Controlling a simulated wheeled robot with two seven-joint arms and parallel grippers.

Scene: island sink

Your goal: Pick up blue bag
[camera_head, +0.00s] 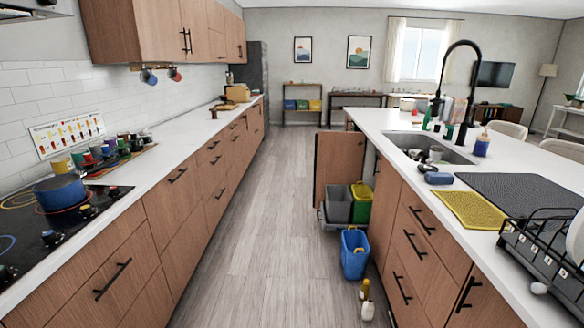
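A blue bag-like container (355,262) stands upright on the wooden floor in the aisle, at the foot of the island. Its top is open, and something small and yellowish shows inside. It stands just in front of the pull-out bins and close to the island's drawer fronts. Neither of my grippers shows in the head view.
An open cabinet door (339,163) stands beside a grey bin (338,206) and a green bin with a yellow lid (362,205).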

